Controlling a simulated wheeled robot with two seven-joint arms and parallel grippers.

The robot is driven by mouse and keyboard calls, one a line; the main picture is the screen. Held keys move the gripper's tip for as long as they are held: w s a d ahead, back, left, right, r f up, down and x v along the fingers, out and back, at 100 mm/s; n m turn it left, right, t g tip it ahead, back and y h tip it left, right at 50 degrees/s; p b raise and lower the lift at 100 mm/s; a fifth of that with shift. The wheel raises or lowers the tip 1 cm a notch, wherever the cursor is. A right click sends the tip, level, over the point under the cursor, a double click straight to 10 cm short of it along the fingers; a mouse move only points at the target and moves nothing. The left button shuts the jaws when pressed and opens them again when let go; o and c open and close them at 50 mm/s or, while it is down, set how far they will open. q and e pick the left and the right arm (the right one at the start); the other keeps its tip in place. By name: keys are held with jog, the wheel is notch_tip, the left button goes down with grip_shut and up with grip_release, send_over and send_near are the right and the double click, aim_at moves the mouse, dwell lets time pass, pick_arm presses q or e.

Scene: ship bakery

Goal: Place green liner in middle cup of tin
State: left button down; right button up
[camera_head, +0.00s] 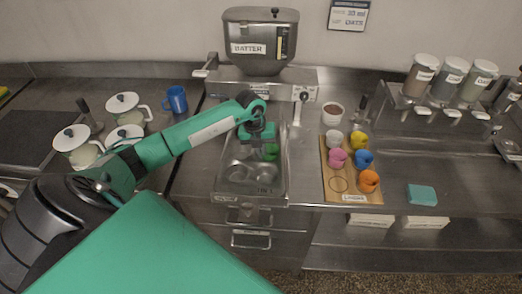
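The metal tin (222,186) lies on the counter below the batter machine, with bare round cups showing in its front part. The green liner (271,153) is at the tin, just below my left gripper (258,141). I cannot tell whether it is seated in a cup or held. My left gripper comes in from the left and points down over the tin; its fingers are too small and partly hidden to show whether they are open. The tin's back part is partly hidden by my arm. My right gripper is not in view.
A wooden liner board (350,187) right of the tin holds white, yellow, pink, blue and orange liners and one empty ring. The batter machine (261,45) stands behind the tin. A blue mug (177,100) and lidded pots are left. A teal block (422,195) lies right.

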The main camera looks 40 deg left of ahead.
pick_arm(q)
jog(key=shift+s+a+f, duration=0.1)
jog(key=shift+s+f, duration=0.05)
jog(key=shift+f, duration=0.25)
jog(key=c, duration=1.6)
grip_release()
jog(key=shift+c, duration=0.2)
jog(key=shift+f, duration=0.1)
jog(key=shift+s, duration=0.1)
jog(key=shift+a+r, duration=0.15)
jog(key=shift+r, duration=0.15)
notch_tip(320, 180, up, 12)
jog(key=a+b, duration=0.1)
jog(key=b, duration=0.2)
jog(key=shift+s+a, duration=0.3)
jog(key=shift+a, duration=0.1)
